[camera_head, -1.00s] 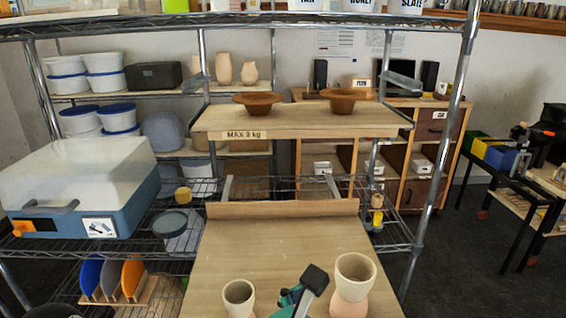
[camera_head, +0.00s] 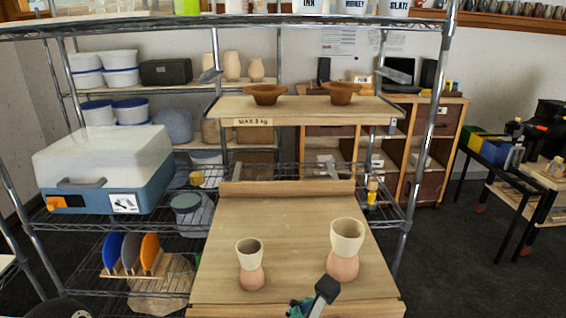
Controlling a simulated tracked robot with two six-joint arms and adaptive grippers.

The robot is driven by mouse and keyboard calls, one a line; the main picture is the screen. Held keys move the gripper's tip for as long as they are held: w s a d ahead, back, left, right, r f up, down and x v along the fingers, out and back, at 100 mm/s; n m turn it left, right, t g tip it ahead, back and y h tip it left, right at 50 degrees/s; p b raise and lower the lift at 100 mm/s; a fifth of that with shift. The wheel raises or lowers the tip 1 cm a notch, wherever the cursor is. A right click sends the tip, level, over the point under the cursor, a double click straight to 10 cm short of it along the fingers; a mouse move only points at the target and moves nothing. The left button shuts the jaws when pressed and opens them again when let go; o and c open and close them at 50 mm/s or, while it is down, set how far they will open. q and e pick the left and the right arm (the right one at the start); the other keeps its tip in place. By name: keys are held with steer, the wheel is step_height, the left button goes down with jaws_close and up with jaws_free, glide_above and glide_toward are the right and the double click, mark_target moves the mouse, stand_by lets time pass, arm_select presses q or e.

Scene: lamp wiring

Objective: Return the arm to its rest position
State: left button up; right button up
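A dark gripper fingertip with a teal part (camera_head: 314,298), apparently my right gripper, shows at the bottom edge, right of the middle. Most of it is cut off, so its opening cannot be told. It stands in front of the near edge of the wooden board (camera_head: 285,225). No held object is visible at it. My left gripper is not in view. Two two-toned pots, pale above and terracotta below, stand upright on the board: a smaller one (camera_head: 250,263) on the left and a larger one (camera_head: 345,249) on the right, just beyond the fingertip.
Behind the board, a raised wooden shelf (camera_head: 300,110) marked as max 3 kg bears two brown bowls. A blue and white box (camera_head: 105,170) sits on the wire rack at left. Metal posts flank the board. Open dark floor (camera_head: 450,270) lies at right.

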steer(key=s+d+f+m+g+y+p, duration=0.1)
steer(key=s+f+m+g+y, duration=0.2)
steer(key=f+m, duration=0.7)
steer(key=s+d+f+m+g+y, duration=0.1)
steer(key=s+f+m+y, duration=0.3)
steer(key=f+m, duration=0.5)
steer(key=s+d+f+m+g+y+p, duration=0.1)
steer(key=s+f+m+g+y, duration=0.3)
steer(key=f+m, duration=0.6)
step_height(320, 180, down, 9)
steer(key=shift+d+f+m+g+y+p, duration=0.1)
steer(key=shift+d+m+g+y+p, duration=0.2)
steer(key=shift+d+y, duration=0.15)
steer(key=shift+s, duration=0.1)
